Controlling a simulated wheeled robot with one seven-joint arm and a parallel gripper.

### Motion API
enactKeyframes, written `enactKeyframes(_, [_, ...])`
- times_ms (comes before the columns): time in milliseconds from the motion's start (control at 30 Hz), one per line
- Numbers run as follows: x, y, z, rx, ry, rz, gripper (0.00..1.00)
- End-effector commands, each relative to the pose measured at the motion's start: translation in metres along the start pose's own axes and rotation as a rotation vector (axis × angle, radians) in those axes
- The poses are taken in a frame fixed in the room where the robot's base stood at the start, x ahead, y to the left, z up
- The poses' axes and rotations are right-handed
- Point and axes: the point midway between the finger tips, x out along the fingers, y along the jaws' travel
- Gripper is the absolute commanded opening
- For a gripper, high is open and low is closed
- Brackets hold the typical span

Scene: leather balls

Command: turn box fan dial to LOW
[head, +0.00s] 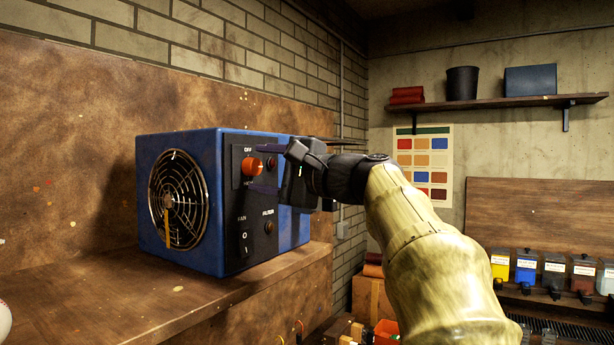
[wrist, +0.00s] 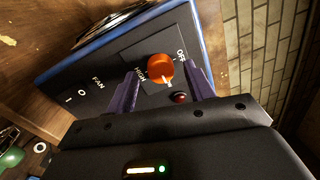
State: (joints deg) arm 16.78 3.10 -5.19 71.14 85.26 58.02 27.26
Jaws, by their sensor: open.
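A blue box fan (head: 185,195) stands on a wooden shelf, with a round grille (head: 180,198) on its left face and a black control panel (head: 250,225) on its right face. An orange-red dial (head: 252,166) sits near the top of the panel, below the word OFF; it also shows in the wrist view (wrist: 160,68). The dial's pale pointer mark shows in the wrist view, but I cannot tell which setting it marks. My gripper (head: 270,168) faces the panel. In the wrist view its two purple fingers (wrist: 166,88) are open, one on either side of the dial, with gaps showing.
A FAN switch (head: 243,240) and a small red FILTER lamp (head: 269,227) sit lower on the panel. A brick wall stands behind. Labelled bottles (head: 553,270) stand at the far right.

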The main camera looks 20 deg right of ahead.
Motion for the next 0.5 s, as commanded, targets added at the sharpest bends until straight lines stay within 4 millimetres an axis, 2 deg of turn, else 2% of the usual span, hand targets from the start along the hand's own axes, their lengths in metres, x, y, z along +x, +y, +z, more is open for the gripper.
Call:
enactKeyframes(167, [-0.028,0.003,-0.001,-0.003,0.005,-0.002,0.53])
enactKeyframes(500, [-0.096,0.003,-0.001,-0.001,0.005,-0.002,0.53])
